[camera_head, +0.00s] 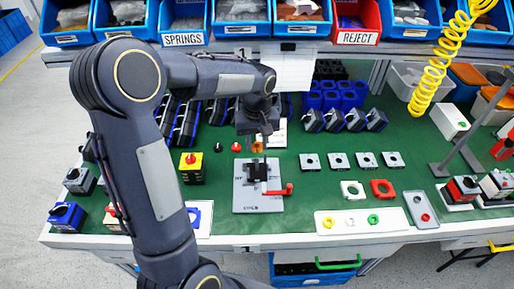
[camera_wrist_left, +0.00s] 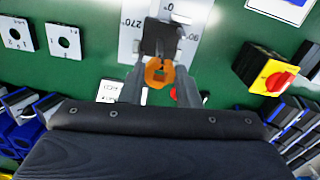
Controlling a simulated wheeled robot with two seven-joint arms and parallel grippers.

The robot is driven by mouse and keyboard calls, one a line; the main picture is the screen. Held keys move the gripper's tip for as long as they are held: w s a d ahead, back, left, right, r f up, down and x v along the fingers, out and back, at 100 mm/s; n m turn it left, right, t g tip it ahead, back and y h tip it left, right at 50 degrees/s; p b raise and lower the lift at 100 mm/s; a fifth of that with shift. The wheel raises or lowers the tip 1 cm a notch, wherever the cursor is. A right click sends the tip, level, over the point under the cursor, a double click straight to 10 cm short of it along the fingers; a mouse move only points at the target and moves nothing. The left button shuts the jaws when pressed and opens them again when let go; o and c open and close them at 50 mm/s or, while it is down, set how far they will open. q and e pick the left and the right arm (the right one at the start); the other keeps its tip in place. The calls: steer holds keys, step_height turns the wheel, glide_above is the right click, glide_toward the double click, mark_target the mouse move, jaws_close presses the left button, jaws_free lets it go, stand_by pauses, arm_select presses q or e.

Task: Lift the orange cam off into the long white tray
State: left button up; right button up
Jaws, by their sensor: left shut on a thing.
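The orange cam (camera_head: 257,147) is a small ring-like piece. In the wrist view the cam (camera_wrist_left: 158,73) sits between the fingertips of my left gripper (camera_wrist_left: 158,84), which is shut on it. In the head view my left gripper (camera_head: 261,135) points down, with the cam at its tips. The cam shows above and apart from the black switch block (camera_head: 257,171) on its grey plate (camera_head: 243,203). My right gripper is not in view.
A red handle (camera_head: 281,190) sticks out at the plate's right side. A white square ring (camera_head: 352,190) and a red one (camera_head: 382,189) lie behind the tray. A yellow block with a red knob (camera_head: 191,167) stands left of the plate. A coiled yellow hose (camera_head: 440,60) hangs at the right.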

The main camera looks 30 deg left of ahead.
arm_select(q)
steer(key=shift+r, duration=0.1)
step_height(320, 180, up, 8)
steer(key=p, duration=0.6)
steer(key=shift+r+p, duration=0.15)
steer(key=shift+p, duration=0.25)
stand_by(0.7)
stand_by(0.4)
